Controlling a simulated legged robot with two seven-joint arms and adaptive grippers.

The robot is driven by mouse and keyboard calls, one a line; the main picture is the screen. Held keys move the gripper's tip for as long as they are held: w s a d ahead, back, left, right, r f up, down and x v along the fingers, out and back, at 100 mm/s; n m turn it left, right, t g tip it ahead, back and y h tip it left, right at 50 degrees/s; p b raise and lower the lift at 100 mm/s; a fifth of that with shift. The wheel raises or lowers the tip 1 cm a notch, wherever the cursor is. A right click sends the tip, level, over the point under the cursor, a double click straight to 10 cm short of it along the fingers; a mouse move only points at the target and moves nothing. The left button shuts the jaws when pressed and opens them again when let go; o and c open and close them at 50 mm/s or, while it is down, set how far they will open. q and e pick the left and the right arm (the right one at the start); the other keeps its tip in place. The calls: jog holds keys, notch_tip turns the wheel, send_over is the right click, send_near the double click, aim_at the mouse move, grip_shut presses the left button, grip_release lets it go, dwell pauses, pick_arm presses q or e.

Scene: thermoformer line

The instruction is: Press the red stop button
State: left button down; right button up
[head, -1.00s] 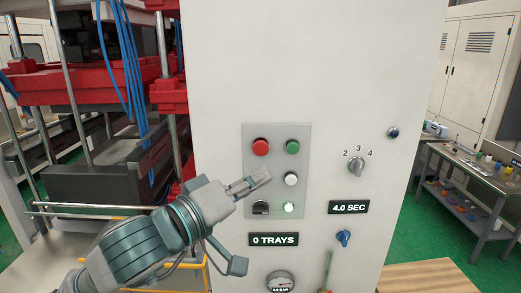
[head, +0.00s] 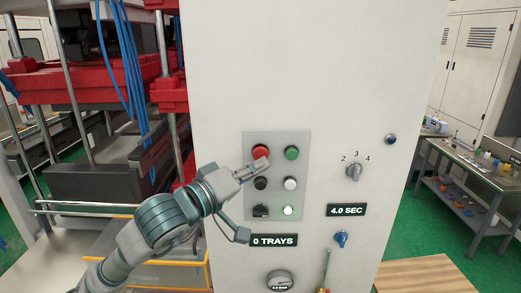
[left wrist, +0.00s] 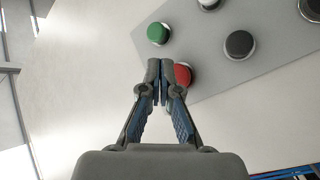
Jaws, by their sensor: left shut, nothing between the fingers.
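The red stop button (head: 260,151) is at the upper left of the grey button plate (head: 276,139) on the white cabinet front. In the head view my left gripper (head: 262,164) is shut and empty, its fingertips just below the button and covering its lower edge. In the left wrist view the red button (left wrist: 182,75) shows beside the shut fingertips (left wrist: 160,68), partly hidden behind them. I cannot tell whether the fingertips touch it. My right gripper is not in view.
Near the red button are a green button (head: 292,153), a black button (head: 260,184), a white button (head: 290,184), a black switch (head: 261,210) and a lit button (head: 288,210). A selector knob (head: 354,171) is to the right. The press with red parts (head: 60,84) stands at left.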

pick_arm(q)
jog(key=shift+w, duration=0.6)
dwell(1.1)
jog(key=shift+w+r, duration=0.1)
jog(key=shift+w, duration=0.25)
jog(key=shift+w, duration=0.5)
dwell(0.6)
jog(key=shift+s, duration=0.1)
jog(key=shift+s+b, duration=0.5)
jog(key=shift+s, duration=0.3)
